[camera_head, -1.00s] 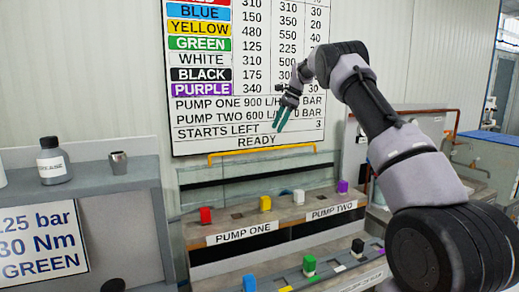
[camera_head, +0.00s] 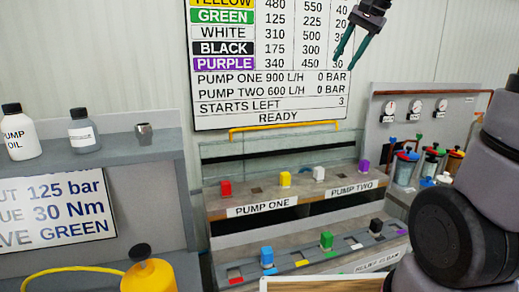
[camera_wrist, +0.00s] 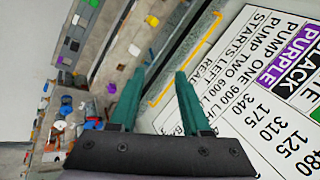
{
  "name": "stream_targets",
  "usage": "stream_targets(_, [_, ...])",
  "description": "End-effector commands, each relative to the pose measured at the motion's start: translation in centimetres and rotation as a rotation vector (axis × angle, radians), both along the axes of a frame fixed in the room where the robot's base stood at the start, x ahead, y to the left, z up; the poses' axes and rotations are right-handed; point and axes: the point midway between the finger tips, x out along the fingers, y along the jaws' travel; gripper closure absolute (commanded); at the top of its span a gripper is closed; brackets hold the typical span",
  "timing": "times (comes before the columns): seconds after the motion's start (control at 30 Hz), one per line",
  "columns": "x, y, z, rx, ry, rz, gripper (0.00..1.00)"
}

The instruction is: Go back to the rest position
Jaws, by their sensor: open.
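My gripper (camera_head: 356,42) is at the upper right of the head view, raised in front of the lower right part of the wall chart. Its two green fingers are apart with nothing between them. The fingers also show in the wrist view (camera_wrist: 158,98), spread and empty, with the chart to their right and the pump bench beyond them to the left. My dark arm is at the right edge of the head view, and its middle part is out of the picture.
The wall chart (camera_head: 262,62) reads READY at its foot. Below it, the stepped bench (camera_head: 222,208) bears several coloured blocks, including red (camera_head: 225,188) and blue (camera_head: 267,256). A shelf (camera_head: 108,152) with bottles stands left; a gauge panel (camera_head: 455,105) stands right.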

Motion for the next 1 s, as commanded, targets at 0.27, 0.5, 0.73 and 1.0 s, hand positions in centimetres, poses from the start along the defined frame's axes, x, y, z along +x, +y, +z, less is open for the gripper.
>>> stream_targets(0.27, [-10.7,-0.6,-2.6,-0.128,-0.147,0.119,0.53])
stream_targets(0.5, [-17.0,-1.1,-6.4,-0.236,-0.243,0.202,0.53])
stream_targets(0.73, [-19.0,-1.3,-8.0,-0.278,-0.277,0.231,0.53])
stream_targets(1.0, [-19.1,-1.3,-8.1,-0.279,-0.277,0.233,0.53])
